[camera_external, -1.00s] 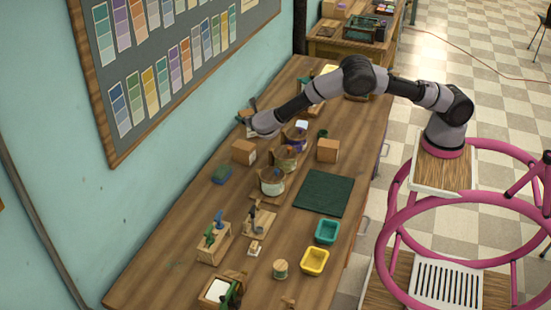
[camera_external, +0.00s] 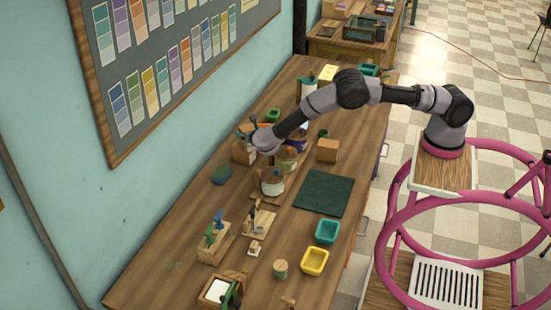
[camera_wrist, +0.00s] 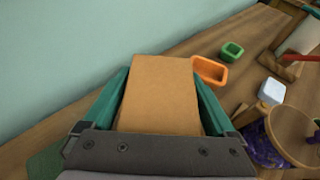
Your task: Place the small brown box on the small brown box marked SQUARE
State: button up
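One small brown box (camera_external: 242,153) sits on the table near the wall, partly hidden by my gripper (camera_external: 246,131). In the wrist view, its plain brown top (camera_wrist: 160,95) lies between the two teal fingers of my gripper (camera_wrist: 162,88). The fingers flank the box closely, but I cannot tell whether they press on it. Another small brown box (camera_external: 327,150) stands to the right, apart from my gripper. No SQUARE marking is readable on either box.
Several round containers (camera_external: 271,183) stand close to my arm. A dark green mat (camera_external: 324,195) lies to the right. A green sponge-like block (camera_external: 221,175) is near the box.

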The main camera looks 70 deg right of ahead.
jog(key=shift+r, duration=0.1)
jog(key=shift+a+r, duration=0.1)
jog(key=shift+r, duration=0.1)
jog(key=v, duration=1.2)
jog(key=s+d+r+m+g+y, duration=0.2)
jog(key=s+d+r+m+g, duration=0.1)
jog(key=s+d+r+m, duration=0.7)
jog(key=s+d+r+m+g+y, duration=0.3)
jog(key=s+d+r+m, duration=0.5)
jog(key=r, duration=0.5)
jog(key=s+r+m+t+y, duration=0.1)
jog(key=s+r+m+y, duration=0.1)
jog(key=s, duration=0.7)
jog(key=s+a+r+m+t+y, duration=0.1)
jog(key=s+r+m, duration=0.3)
jog(key=s, duration=0.6)
jog(key=s+a+r+m+t+y, duration=0.1)
jog(key=s+r+m+y, duration=0.2)
jog(key=s+m, duration=0.4)
jog(key=s, duration=0.3)
jog(key=shift+r+t, duration=0.35)
jog(key=shift+t, duration=0.05)
